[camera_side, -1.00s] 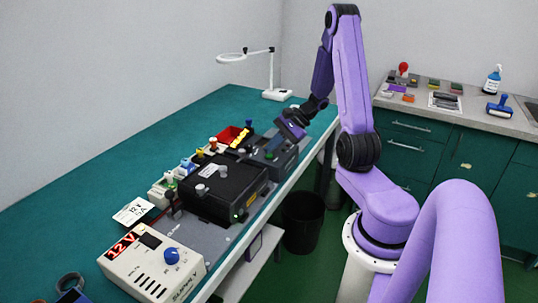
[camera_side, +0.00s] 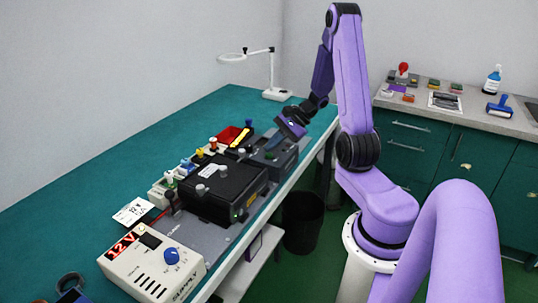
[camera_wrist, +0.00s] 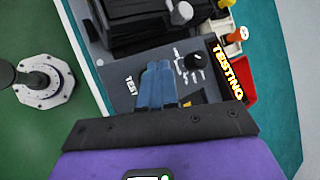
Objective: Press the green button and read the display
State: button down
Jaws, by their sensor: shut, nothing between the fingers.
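The grey tester panel (camera_wrist: 118,66) lies under my gripper, with a white TEST label and a black knob (camera_wrist: 194,62). Its display (camera_wrist: 229,72) shows TESTING in glowing yellow letters on black. In the side view the display (camera_side: 240,137) is a yellow strip too small to read. My gripper (camera_wrist: 158,68) has its blue fingers together and empty, pointing down at the panel beside the TEST label. In the side view my gripper (camera_side: 274,144) is low over the tester. I cannot make out the green button; the fingers cover that part of the panel.
A black box (camera_side: 215,192) with silver knobs stands in front of the tester. A white power supply (camera_side: 150,268) reads 12 V. A red bin (camera_side: 230,134) is behind the tester. A magnifier lamp (camera_side: 277,93) stands farther back.

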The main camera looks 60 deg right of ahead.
aim_at(272, 154)
jog(key=shift+r, duration=0.35)
jog(key=shift+r, duration=0.1)
jog(key=shift+r, duration=2.4)
jog(key=s+a+r+n+g, duration=0.1)
jog(key=s+a+n+g, duration=0.25)
jog(key=a+n, duration=0.5)
jog(key=s+a+n+g, duration=0.2)
jog(key=a+n+g, duration=0.25)
jog(key=a, duration=0.65)
jog(key=s+a+r+n+h, duration=0.1)
jog(key=s+a+n+h, duration=0.2)
jog(key=s+n, duration=0.5)
jog(key=s+a+r+n+t+h, duration=0.1)
jog(key=s+a+n, duration=0.3)
jog(key=s+n, duration=0.4)
jog(key=shift+a+r+n+h, duration=0.15)
jog(key=shift+a+n+h, duration=0.1)
jog(key=shift+n+h, duration=0.75)
